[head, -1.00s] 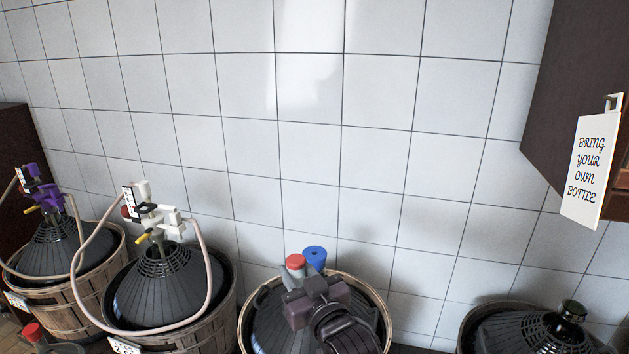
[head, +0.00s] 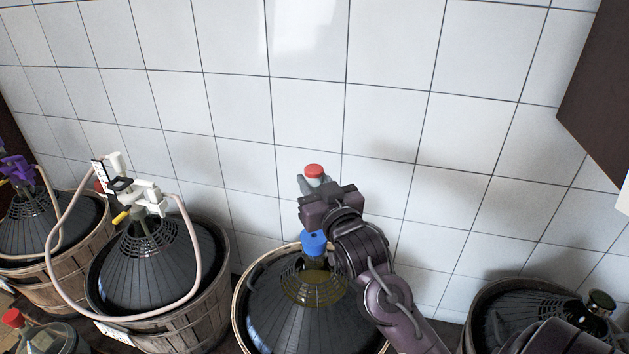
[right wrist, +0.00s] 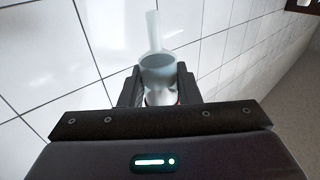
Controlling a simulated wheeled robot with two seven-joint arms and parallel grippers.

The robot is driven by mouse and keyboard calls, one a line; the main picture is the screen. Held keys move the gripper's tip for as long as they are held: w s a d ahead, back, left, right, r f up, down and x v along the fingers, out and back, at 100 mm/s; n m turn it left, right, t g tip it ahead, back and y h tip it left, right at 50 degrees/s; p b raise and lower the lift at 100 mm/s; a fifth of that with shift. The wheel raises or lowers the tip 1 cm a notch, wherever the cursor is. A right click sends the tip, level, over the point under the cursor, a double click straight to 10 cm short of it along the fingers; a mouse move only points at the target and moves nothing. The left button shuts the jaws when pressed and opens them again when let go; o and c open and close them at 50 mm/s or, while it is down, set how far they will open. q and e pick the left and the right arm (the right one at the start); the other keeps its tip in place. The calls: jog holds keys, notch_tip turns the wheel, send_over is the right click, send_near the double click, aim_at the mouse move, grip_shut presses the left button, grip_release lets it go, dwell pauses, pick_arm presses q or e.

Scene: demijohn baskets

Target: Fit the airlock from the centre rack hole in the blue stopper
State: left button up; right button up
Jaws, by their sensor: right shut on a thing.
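My right gripper (head: 316,190) is shut on the airlock (head: 314,172), a grey, clear-walled piece with a red cap, held upright with the cap on top. The blue stopper (head: 314,246) sits in the neck of the middle demijohn (head: 310,318), with a dark hole in its top. In the head view the airlock and gripper are right above the stopper; the gripper hides the airlock's lower part, so I cannot tell the gap. The right wrist view shows the airlock (right wrist: 157,68) between the fingers, its thin stem pointing away from the palm. My left gripper is out of view.
A basketed demijohn with a white valve and pink hose (head: 143,192) stands to the left, one with a purple fitting (head: 18,172) beyond it. Another demijohn (head: 520,310) is at the right. A red-capped item (head: 13,318) is at lower left. The tiled wall stands behind.

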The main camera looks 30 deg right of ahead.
jog(key=shift+w+d+f, duration=0.15)
jog(key=shift+w+f, duration=0.05)
jog(key=shift+f, duration=0.1)
jog(key=shift+f+b, duration=0.3)
jog(key=shift+b, duration=0.1)
jog(key=shift+s+a+f+b, duration=0.15)
jog(key=shift+f+b, duration=0.25)
jog(key=shift+f, duration=0.1)
jog(key=shift+s+a+f+b, duration=0.1)
jog(key=shift+s+f+b, duration=0.05)
jog(key=shift+f+b, duration=0.25)
jog(key=f, duration=0.1)
jog(key=f+b, duration=0.1)
jog(key=shift+w+d+f, duration=0.15)
jog(key=shift+w+f, duration=0.05)
jog(key=shift+f, duration=0.2)
jog(key=shift+s+f+b, duration=0.1)
jog(key=shift+f+b, duration=0.4)
jog(key=shift+b, duration=0.05)
jog(key=shift+p, duration=0.65)
jog(key=shift+f+b, duration=1.5)
jog(key=shift+f, duration=0.8)
